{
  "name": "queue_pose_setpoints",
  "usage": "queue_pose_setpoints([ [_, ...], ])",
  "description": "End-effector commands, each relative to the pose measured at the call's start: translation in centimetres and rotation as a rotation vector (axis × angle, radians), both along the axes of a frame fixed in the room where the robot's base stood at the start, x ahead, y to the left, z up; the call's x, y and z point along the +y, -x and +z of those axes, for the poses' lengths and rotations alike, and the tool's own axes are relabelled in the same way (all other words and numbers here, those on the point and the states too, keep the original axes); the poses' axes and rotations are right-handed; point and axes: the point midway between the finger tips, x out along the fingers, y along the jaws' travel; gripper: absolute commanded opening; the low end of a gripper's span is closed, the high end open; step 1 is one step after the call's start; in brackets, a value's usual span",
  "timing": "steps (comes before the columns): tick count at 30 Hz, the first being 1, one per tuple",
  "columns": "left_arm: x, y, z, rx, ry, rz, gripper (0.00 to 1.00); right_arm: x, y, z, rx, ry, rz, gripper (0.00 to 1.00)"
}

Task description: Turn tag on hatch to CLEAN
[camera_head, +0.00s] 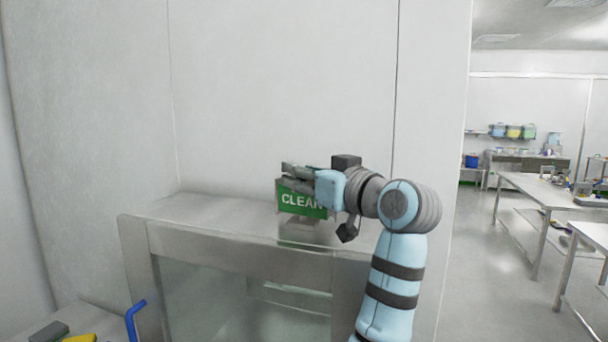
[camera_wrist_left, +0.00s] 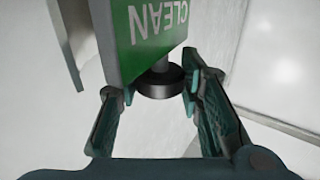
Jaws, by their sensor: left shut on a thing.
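The tag (camera_head: 302,205) is a green plate with white "CLEAN" lettering facing the head camera, on top of the metal-framed hatch (camera_head: 215,245) with its glass front. In the left wrist view the tag (camera_wrist_left: 152,40) shows the same word upside down, above a dark round knob or pivot (camera_wrist_left: 160,84). My left gripper (camera_head: 287,178) is at the tag's upper edge in the head view. In the wrist view its fingers (camera_wrist_left: 150,92) are on both sides of the tag's knob end, shut on the tag. The exact contact is partly hidden. My right gripper is not in view.
A blue handle (camera_head: 132,318) sticks up at the hatch's lower left, near a yellow object (camera_head: 82,338) and a dark grey one. A plain wall (camera_head: 280,90) rises behind the hatch. Steel tables (camera_head: 545,190) stand far right, with open floor before them.

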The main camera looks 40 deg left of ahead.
Motion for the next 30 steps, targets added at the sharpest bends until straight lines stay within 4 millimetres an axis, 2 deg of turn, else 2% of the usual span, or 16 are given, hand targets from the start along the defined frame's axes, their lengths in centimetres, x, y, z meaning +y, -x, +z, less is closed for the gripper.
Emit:
queue_pose_setpoints([
  [10, 0.06, -0.02, 0.09, -0.002, -0.001, 0.150, 0.06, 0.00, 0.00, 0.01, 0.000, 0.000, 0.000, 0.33],
  [26, 0.10, 0.01, 0.06, -0.002, 0.000, 0.176, 0.06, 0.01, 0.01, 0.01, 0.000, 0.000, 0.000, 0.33],
  [27, 0.10, 0.01, 0.05, -0.002, 0.000, 0.176, 0.38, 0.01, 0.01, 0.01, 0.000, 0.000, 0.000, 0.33],
  [30, 0.10, 0.01, 0.04, -0.002, 0.000, 0.176, 0.54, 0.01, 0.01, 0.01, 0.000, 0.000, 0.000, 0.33],
])
